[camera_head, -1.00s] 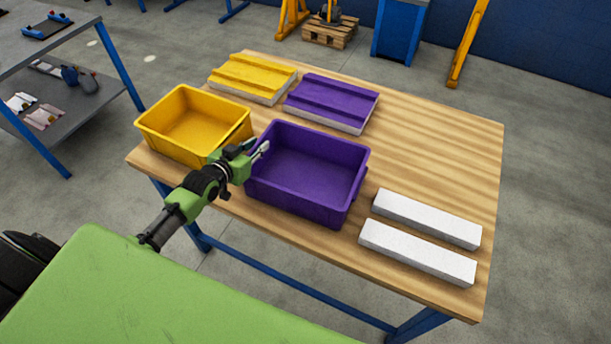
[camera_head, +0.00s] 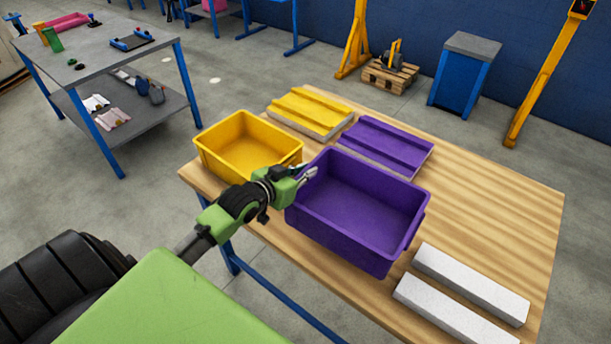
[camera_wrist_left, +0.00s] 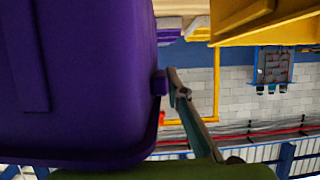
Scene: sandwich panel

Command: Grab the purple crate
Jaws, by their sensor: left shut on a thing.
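The purple crate (camera_head: 360,213) is empty and appears raised a little above the wooden table (camera_head: 505,215), roughly level. My left gripper (camera_head: 307,176) is shut on the crate's left wall at the rim. In the left wrist view the crate's outer wall (camera_wrist_left: 75,80) fills the left side, with my left gripper's finger (camera_wrist_left: 188,105) against its rim. The crate's underside is hidden in the head view. My right gripper is not in view.
A yellow crate (camera_head: 245,143) stands left of the purple one. Behind are a yellow-topped panel (camera_head: 310,110) and a purple-topped panel (camera_head: 387,144). Two white bars (camera_head: 470,283) lie at the front right. The table's right side is clear.

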